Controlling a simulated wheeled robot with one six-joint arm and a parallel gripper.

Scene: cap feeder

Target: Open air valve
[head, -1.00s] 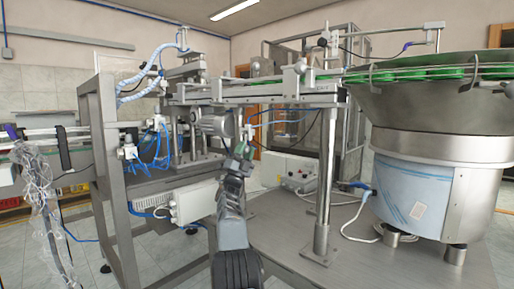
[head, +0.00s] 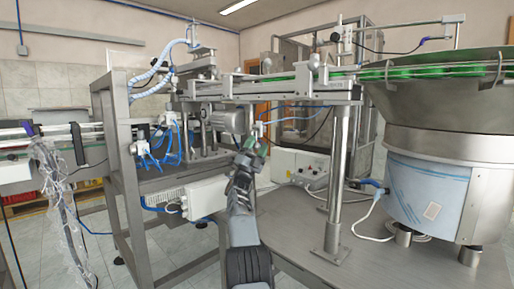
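My gripper (head: 250,154) is at the end of my arm in the middle of the head view, below the metal feed rail. It points away from me, and its fingers are too small and dark to tell whether they are open or shut. A small pale fitting (head: 257,131), perhaps the air valve, shows just above the fingertips, by blue air tubes (head: 290,117). I cannot tell whether the gripper touches it. The valve's handle position is not clear.
The feed rail (head: 270,91) with green caps runs above my gripper to the bowl feeder (head: 440,140) at right. A steel post (head: 338,180) stands right of my arm. A white control box (head: 300,164) sits behind. A grey motor (head: 225,121) is left of the gripper.

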